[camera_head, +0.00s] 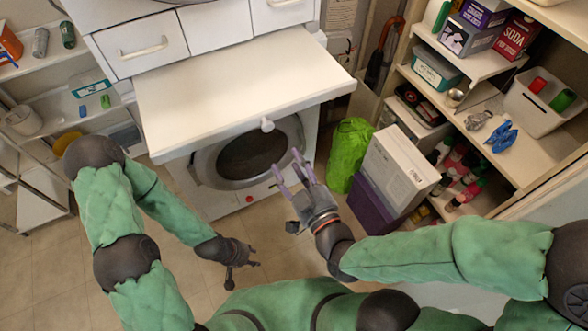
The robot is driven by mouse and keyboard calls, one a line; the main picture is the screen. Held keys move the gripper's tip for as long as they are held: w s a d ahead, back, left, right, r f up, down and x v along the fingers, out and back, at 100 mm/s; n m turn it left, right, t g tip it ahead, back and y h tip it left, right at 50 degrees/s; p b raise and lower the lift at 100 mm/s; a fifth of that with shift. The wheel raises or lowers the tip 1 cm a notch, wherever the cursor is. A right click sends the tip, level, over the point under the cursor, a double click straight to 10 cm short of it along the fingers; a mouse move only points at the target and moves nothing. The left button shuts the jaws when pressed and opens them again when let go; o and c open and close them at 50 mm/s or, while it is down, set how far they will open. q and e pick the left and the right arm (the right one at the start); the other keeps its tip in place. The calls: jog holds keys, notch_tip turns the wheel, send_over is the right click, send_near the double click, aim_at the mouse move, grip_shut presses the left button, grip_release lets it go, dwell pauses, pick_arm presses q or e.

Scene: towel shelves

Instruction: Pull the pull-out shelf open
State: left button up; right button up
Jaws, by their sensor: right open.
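The pull-out shelf (225,85) is a white board that juts out over the front-loading washing machine (240,165), below white drawers. Its round white knob (267,125) sits at the middle of its front edge. My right gripper (286,162) is open and empty, its two purple-grey fingers pointing up at the knob from just below and to the right. A small gap seems to separate the fingertips from the knob. My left gripper (244,274) is low over the tiled floor, away from the shelf. Its finger opening is unclear.
A grey-white box on a purple box (372,207) and a green bag (348,155) stand right of my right gripper. An open shelf unit (490,65) with bins and bottles is at the right. White shelves (50,95) stand at the left. Tiled floor below the washer is clear.

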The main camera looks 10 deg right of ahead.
jog(key=shift+s+d, duration=0.15)
jog(key=shift+s, duration=0.3)
jog(key=shift+f, duration=0.1)
dwell(0.5)
